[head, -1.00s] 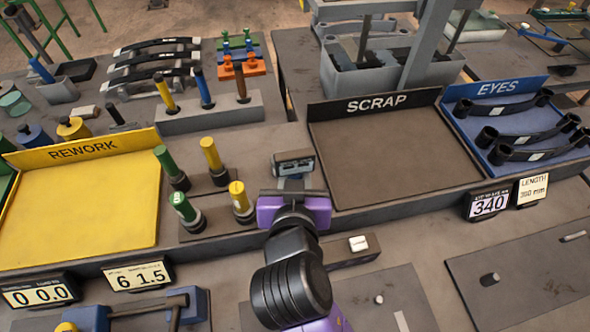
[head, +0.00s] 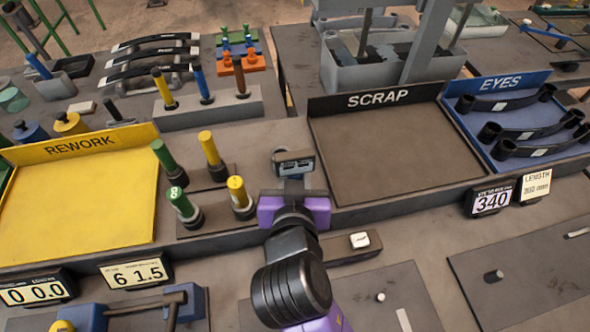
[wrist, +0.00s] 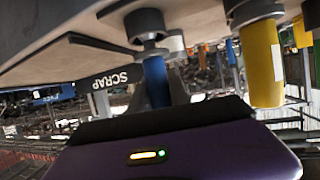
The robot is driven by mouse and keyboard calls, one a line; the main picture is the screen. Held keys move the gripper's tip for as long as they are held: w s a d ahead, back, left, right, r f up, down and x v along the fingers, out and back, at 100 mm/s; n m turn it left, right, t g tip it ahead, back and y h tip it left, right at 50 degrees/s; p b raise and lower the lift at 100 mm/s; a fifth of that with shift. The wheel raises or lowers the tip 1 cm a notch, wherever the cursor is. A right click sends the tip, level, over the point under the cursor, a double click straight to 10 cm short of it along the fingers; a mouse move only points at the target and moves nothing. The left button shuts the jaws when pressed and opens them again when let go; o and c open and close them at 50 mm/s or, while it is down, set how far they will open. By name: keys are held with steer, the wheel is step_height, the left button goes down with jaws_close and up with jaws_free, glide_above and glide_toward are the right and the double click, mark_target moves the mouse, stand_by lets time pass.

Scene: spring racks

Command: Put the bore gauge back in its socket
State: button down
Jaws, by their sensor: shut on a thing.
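My gripper (head: 293,208), with a purple body, is at the right end of the rack of green and yellow gauges in the head view. In the wrist view the gripper (wrist: 155,112) is shut on a blue handle, which I take to be the bore gauge (wrist: 155,80). The wrist view looks upside down; the blue handle hangs below a dark collar near the board's surface. The jaws hide its other end. I cannot tell whether it is seated in a socket. The head view hides the held gauge behind my gripper.
A yellow gauge (head: 240,192) stands close left of my gripper and shows in the wrist view (wrist: 262,65). Green gauges (head: 182,203) stand farther left. The empty SCRAP tray (head: 385,150) lies right; the yellow REWORK tray (head: 80,205) lies left. A grey block (head: 215,110) with upright tools stands behind.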

steer(key=shift+f, duration=0.2)
jaws_free()
stand_by(0.6)
steer(key=shift+s, duration=0.1)
steer(key=s, duration=1)
steer(key=shift+s+d, duration=0.3)
steer(key=shift+s, duration=0.1)
stand_by(1.2)
stand_by(0.6)
